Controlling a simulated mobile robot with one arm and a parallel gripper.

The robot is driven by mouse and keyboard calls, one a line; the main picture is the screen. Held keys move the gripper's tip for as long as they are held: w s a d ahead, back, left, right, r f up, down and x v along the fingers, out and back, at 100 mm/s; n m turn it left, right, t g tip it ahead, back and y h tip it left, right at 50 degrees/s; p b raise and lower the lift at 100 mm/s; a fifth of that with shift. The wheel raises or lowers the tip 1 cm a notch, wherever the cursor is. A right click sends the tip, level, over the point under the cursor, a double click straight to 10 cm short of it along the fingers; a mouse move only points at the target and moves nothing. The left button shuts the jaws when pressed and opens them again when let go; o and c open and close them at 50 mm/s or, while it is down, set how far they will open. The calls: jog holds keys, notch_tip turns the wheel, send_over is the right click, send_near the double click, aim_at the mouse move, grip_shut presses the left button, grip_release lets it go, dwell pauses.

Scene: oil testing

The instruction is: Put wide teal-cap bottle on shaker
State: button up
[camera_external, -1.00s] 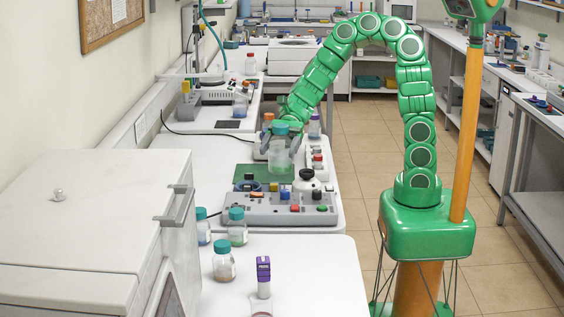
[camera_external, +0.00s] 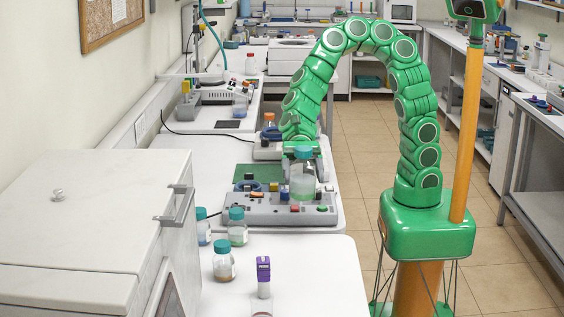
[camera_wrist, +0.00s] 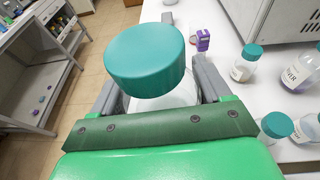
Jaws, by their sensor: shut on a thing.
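The wide teal-cap bottle (camera_external: 303,180) is upright in my gripper (camera_external: 302,172), with clear glass and pale greenish contents. In the wrist view its teal cap (camera_wrist: 146,60) fills the middle, between the two grey fingers of my gripper (camera_wrist: 160,95). In the external view the bottle appears in front of the right part of a grey control unit (camera_external: 262,211) with coloured buttons, which may be the shaker; I cannot tell. Whether the bottle touches anything below is hidden.
Several other teal-capped bottles (camera_external: 224,262) stand left of and nearer than the grey unit. A purple-topped item (camera_external: 263,272) stands at the near bench. A white cabinet (camera_external: 90,220) fills the left. A green mat (camera_external: 246,172) lies behind the unit.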

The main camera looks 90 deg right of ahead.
jog(key=s+a+n+g+h, duration=0.1)
jog(key=s+a+n+g, duration=0.35)
jog(key=s+a, duration=0.95)
jog(key=shift+m, duration=0.35)
jog(key=shift+w+a+f, duration=1.45)
jog(key=shift+a+f, duration=0.65)
jog(key=shift+f, duration=0.1)
jog(key=shift+w+a+f, duration=1.45)
jog(key=shift+a+f, duration=0.65)
jog(key=shift+f, duration=0.15)
jog(key=shift+w+a+f, duration=1.45)
jog(key=shift+a+f, duration=0.65)
jog(key=shift+f, duration=0.1)
jog(key=shift+f, duration=0.1)
jog(key=o, duration=1.3)
jog(key=shift+o, duration=0.2)
